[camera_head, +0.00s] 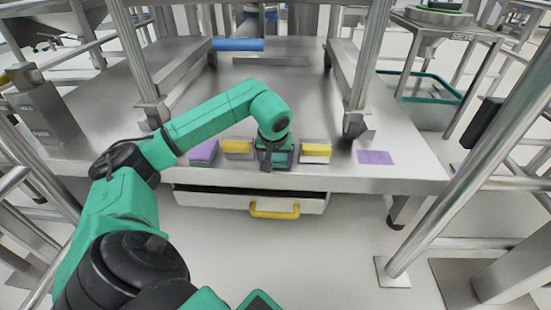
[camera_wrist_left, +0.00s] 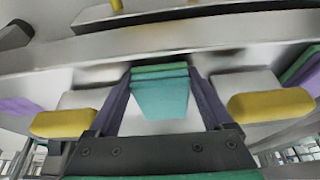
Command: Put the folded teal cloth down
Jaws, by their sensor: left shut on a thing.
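The folded teal cloth (camera_head: 284,158) is at the table's front edge in the head view, between two yellow-and-white blocks. It is partly hidden by my left gripper (camera_head: 268,160), which points down at it. In the left wrist view the cloth (camera_wrist_left: 160,98) shows as stacked teal layers between the two fingers of my left gripper (camera_wrist_left: 162,108). The gripper is shut on it. The cloth is low over the steel tabletop; I cannot tell whether it touches. My right gripper is not in view.
Yellow-and-white blocks (camera_head: 237,148) (camera_head: 316,151) stand on both sides, with a purple-and-green block (camera_head: 203,151) further left. A flat purple patch (camera_head: 375,157) lies right. Below the edge is a partly open drawer with a yellow handle (camera_head: 275,211). Steel posts (camera_head: 361,70) flank the table.

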